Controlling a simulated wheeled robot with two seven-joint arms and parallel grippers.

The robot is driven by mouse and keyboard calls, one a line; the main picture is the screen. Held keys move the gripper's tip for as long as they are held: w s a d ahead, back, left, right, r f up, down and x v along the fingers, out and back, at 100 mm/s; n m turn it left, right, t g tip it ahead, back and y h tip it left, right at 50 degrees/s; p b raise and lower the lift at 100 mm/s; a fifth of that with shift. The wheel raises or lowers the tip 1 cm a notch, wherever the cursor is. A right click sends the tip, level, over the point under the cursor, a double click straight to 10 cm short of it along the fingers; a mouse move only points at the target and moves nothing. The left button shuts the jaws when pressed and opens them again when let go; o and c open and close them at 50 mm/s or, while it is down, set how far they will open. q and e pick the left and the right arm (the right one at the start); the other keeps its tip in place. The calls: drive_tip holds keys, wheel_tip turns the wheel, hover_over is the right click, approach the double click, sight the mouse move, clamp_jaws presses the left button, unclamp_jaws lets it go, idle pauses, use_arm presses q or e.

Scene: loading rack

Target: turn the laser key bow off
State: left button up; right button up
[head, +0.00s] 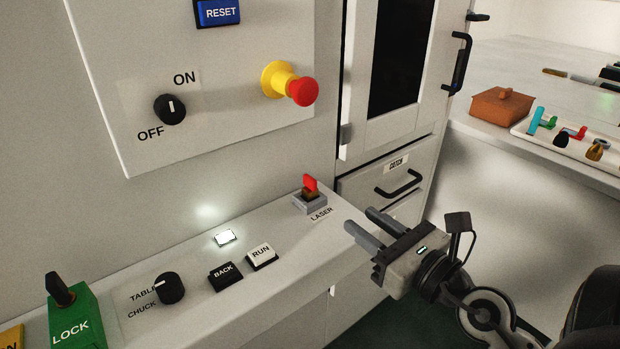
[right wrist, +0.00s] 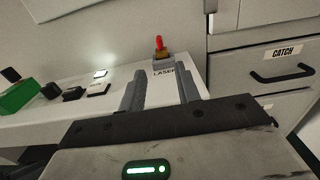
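The laser key bow is a small red piece (head: 311,183) standing upright on a dark and grey base at the right end of the console ledge, beside the LASER label. In the right wrist view the red bow (right wrist: 159,42) shows ahead, beyond the fingertips and between them. My right gripper (head: 369,226) is open and empty, to the right of and below the key in the head view, with its fingers apart and touching nothing. My left gripper is not in view.
The ledge (head: 330,236) also holds RUN (head: 262,256) and BACK (head: 225,275) buttons, a TABLE/CHUCK knob (head: 169,288) and a green LOCK switch (head: 75,318). A red emergency button (head: 303,92) sticks out above. A CATCH drawer handle (head: 400,184) is right of the key.

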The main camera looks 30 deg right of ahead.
sight(316, 186)
drive_tip(key=w+p, duration=0.1)
drive_tip(key=w, duration=0.4)
drive_tip(key=w+a+p, duration=0.1)
drive_tip(key=w, duration=0.4)
drive_tip(key=w+p, duration=0.1)
drive_tip(key=w, duration=0.4)
drive_tip(key=shift+a, duration=0.15)
drive_tip(key=shift+s, duration=0.1)
clamp_jaws()
